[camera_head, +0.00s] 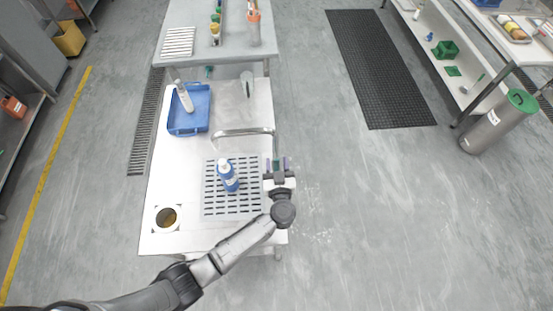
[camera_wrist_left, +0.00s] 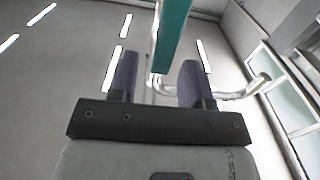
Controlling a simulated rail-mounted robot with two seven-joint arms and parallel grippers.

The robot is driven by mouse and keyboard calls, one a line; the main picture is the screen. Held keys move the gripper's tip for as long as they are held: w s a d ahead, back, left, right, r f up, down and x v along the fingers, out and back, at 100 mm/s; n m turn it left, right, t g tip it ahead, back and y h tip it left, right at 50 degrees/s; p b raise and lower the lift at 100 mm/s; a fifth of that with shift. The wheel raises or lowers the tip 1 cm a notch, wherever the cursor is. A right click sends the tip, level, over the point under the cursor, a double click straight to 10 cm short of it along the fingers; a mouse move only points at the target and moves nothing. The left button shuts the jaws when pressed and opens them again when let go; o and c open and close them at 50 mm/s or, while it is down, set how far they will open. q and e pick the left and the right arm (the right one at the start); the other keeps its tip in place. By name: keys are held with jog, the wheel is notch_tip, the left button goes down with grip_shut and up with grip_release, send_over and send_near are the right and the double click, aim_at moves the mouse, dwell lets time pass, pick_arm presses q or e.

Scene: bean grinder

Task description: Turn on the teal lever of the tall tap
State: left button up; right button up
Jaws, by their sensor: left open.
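The tall tap (camera_head: 243,132) has a long metal spout reaching left over the slotted drain plate; its metal pipe (camera_wrist_left: 245,92) also shows in the left wrist view. The teal lever (camera_wrist_left: 173,35) is a flat bar coming down from the top of the left wrist view, in line with the gap between the fingers. My left gripper (camera_head: 277,163) is open at the counter's right edge, at the tap's right end. Its two dark purple fingers (camera_wrist_left: 157,82) stand on either side of the lever's line; I cannot tell whether either touches it. My right gripper is out of view.
A blue-and-white bottle (camera_head: 229,177) stands on the slotted plate (camera_head: 245,203), left of my gripper. A blue tray (camera_head: 188,120) with a pale object lies farther back. A round hole (camera_head: 166,217) is at front left.

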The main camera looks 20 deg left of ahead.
pick_arm(q)
jog(key=shift+x, duration=0.8)
jog(key=shift+c, duration=0.2)
grip_shut()
